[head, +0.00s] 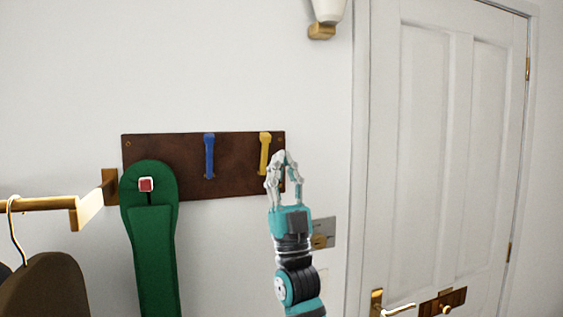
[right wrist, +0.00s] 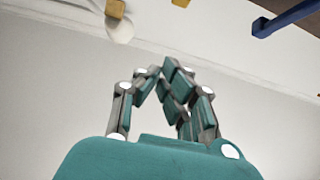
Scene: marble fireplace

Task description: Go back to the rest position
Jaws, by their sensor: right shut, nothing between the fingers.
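My right gripper (head: 284,156) points upward in front of the wall, just right of and below the yellow hook on the wooden board. Its fingertips are together with nothing between them. In the right wrist view the gripper (right wrist: 162,72) also shows shut and empty, with the pale wall behind it. My left gripper is not in view.
A dark wooden board (head: 235,172) carries a blue hook (head: 209,156) and a yellow hook (head: 264,153). A green strap-like item (head: 152,240) hangs at its left end. A brass rail (head: 40,204) and brown hanger (head: 45,283) are left. A white door (head: 445,150) is right.

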